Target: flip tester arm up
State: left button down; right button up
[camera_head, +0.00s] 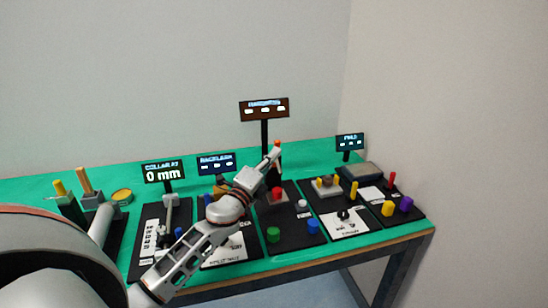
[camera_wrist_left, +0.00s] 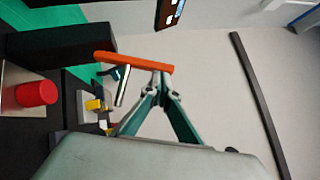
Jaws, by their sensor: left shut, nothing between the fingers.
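The tester's orange arm (camera_wrist_left: 133,62) is a bar at the end of a black block (camera_wrist_left: 60,44) in the left wrist view. A small silver rod (camera_wrist_left: 122,88) sits beside it. In the head view only a small orange bit (camera_head: 277,143) shows, above my left gripper (camera_head: 273,154). My left gripper also shows in the wrist view (camera_wrist_left: 161,77). It is shut and empty, with its fingertips at or very near the bar; contact is not clear. A red cylinder (camera_head: 277,194) stands at the tester's foot. My left arm hides part of the tester's mat. My right gripper is out of view.
Several black mats with small parts line the green table (camera_head: 320,158). A tall sign (camera_head: 264,108) stands behind the tester. A green knob (camera_head: 273,234) and a blue knob (camera_head: 313,226) stand on the mat in front. A wall is close behind.

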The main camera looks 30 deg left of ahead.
pick_arm(q)
jog(key=shift+w+a+r, duration=0.15)
jog(key=shift+w+r, duration=0.05)
jog(key=shift+r, duration=0.1)
jog(key=shift+w+a+r+p, duration=0.3)
jog(key=shift+w+a+r, duration=0.15)
jog(key=shift+a, duration=0.2)
jog(key=shift+w+a+r+p, duration=0.25)
jog(key=shift+w+a+r, duration=0.1)
jog(key=shift+w+a, duration=0.25)
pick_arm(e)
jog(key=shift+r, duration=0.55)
pick_arm(q)
jog(key=shift+s+d, duration=0.1)
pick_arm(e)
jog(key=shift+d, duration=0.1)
